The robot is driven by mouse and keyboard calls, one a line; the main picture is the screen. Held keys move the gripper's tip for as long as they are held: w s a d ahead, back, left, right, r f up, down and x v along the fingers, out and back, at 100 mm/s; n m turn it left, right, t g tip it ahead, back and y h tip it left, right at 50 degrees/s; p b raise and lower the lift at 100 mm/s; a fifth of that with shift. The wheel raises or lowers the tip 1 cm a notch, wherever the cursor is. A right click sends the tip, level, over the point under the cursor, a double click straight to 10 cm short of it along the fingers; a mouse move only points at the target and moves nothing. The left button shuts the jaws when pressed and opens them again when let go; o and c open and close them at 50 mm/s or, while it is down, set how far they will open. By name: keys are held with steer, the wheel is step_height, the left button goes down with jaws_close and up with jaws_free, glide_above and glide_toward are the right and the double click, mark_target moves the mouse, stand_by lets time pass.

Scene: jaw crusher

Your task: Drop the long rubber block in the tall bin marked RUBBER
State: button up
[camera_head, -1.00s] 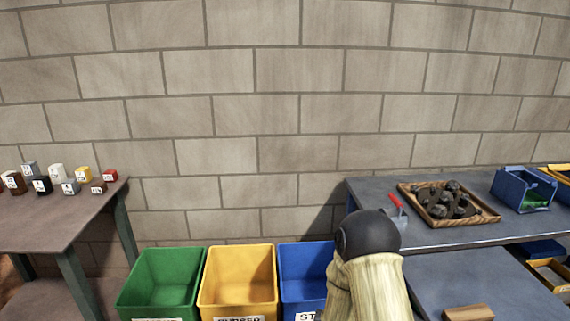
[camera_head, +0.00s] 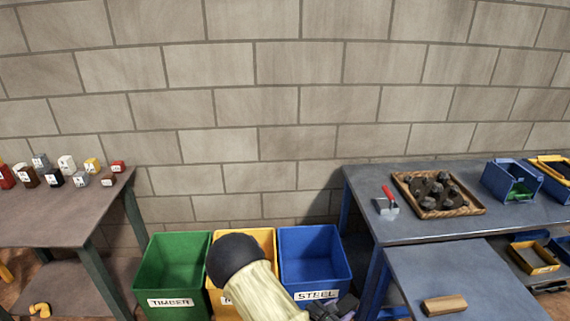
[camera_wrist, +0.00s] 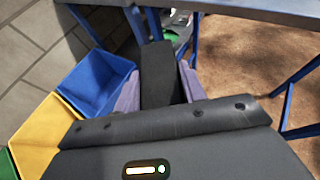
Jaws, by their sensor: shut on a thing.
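My gripper (camera_wrist: 155,92) is shut on the long rubber block (camera_wrist: 157,72), a dark block that points away from the wrist between the two fingers. In the head view my gripper (camera_head: 335,308) shows at the bottom edge, by the front right corner of the blue bin marked STEEL (camera_head: 315,260). The block cannot be made out clearly there. The yellow bin (camera_head: 262,238) stands between the green and blue bins; my arm covers most of it and its label. In the wrist view the yellow bin (camera_wrist: 45,135) lies left of my gripper, beyond the blue bin (camera_wrist: 95,82).
The green bin marked TIMBER (camera_head: 172,272) stands left of the yellow one. A table at left (camera_head: 60,222) bears several small labelled blocks. A brown block (camera_head: 445,305) lies on the lower surface.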

mark_target(341, 310)
steer(key=shift+s+a+r+m+g+p, duration=0.15)
steer(key=shift+r+m+p, duration=0.1)
steer(key=shift+r, duration=0.25)
steer(key=shift+s+a+r+m+g+p, duration=0.15)
steer(key=shift+r+p, duration=0.1)
steer(key=shift+r, duration=0.25)
steer(key=shift+d+h, duration=0.15)
steer(key=shift+h, duration=0.15)
steer(key=shift+d+f, duration=0.1)
steer(key=shift+d, duration=0.05)
steer(key=shift+w+d+f+n+t+y, duration=0.45)
steer(key=shift+w+d+n+t+y, duration=0.3)
steer(key=shift+n, duration=0.25)
steer(key=f+n+y, duration=0.1)
steer(key=f+n+t+y, duration=0.1)
steer(key=n+y, duration=0.1)
steer(key=w+f+n+t+y, duration=0.1)
steer(key=shift+a+f+t+y, duration=0.25)
steer(key=shift+f+y, duration=0.1)
steer(key=shift+f, duration=0.05)
step_height(341, 310, down, 6)
steer(key=s+a+n+t+y, duration=0.1)
steer(key=s+n+y, duration=0.1)
steer(key=n+y, duration=0.2)
steer(key=shift+s+a+y, duration=0.15)
steer(key=shift+s+y, duration=0.05)
steer(key=shift+y, duration=0.1)
steer(key=shift+r, duration=0.1)
steer(key=shift+a, duration=0.15)
